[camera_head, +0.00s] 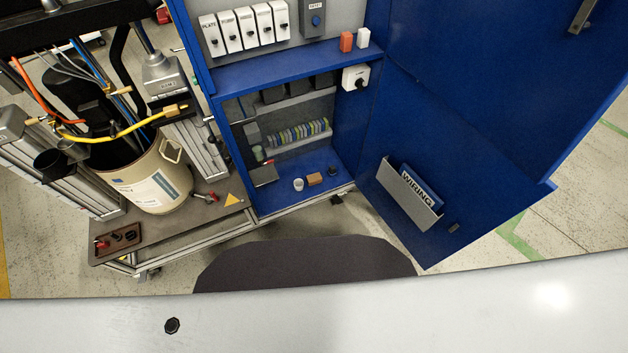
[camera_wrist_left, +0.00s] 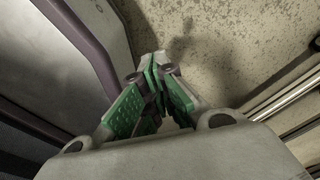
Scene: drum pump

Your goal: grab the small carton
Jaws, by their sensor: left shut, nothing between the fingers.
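A small brown carton (camera_head: 315,179) sits on the blue floor of the open cabinet, at its lower front in the head view. A white cup-like thing (camera_head: 298,184) stands just left of it, and a small dark object (camera_head: 335,171) lies to its right. My left gripper (camera_wrist_left: 158,72) shows only in the left wrist view, its green-padded fingers shut and empty above the speckled floor. The carton is not in that view. My right gripper is in neither view.
The blue cabinet door (camera_head: 440,150) stands open to the right with a WIRING pocket (camera_head: 407,196). A drum (camera_head: 146,178) with hoses and pump gear stands on a cart (camera_head: 180,218) at left. Metal rails (camera_wrist_left: 290,95) show at right in the left wrist view.

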